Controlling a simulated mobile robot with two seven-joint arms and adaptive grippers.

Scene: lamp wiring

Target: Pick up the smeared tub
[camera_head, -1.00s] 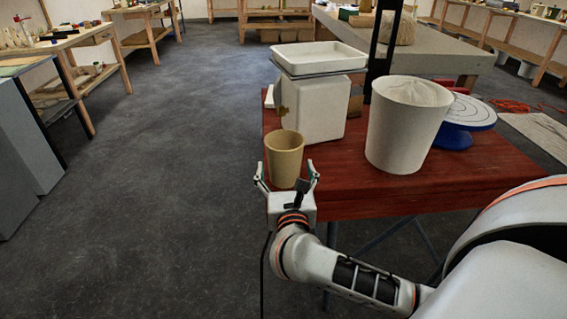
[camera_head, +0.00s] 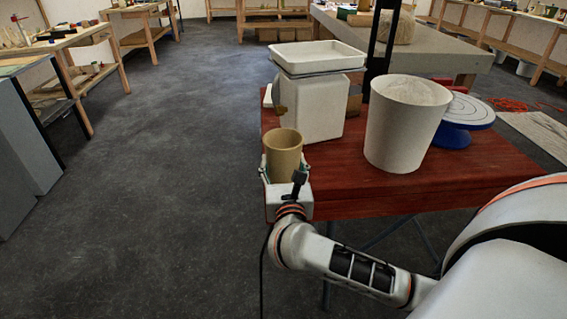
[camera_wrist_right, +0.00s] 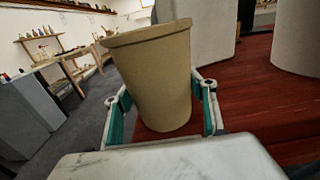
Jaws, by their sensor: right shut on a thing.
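A tan, plain-looking tub (camera_head: 284,146) stands upright at the left front corner of the red table. It fills the middle of the right wrist view (camera_wrist_right: 155,75), with its rim at the top. I cannot make out smears on it. My right gripper (camera_head: 284,170) is shut on the tub, one green-padded finger on each side of its lower body; the fingers also show in the right wrist view (camera_wrist_right: 165,108). I cannot tell whether the tub's base touches the table. My left gripper is not in view.
On the red table (camera_head: 350,195), a white box-shaped container (camera_head: 312,112) with a white tray (camera_head: 318,56) on top stands close behind the tub. A large white bucket (camera_head: 402,125) and a blue-based turntable (camera_head: 466,112) are to the right. Open floor lies left.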

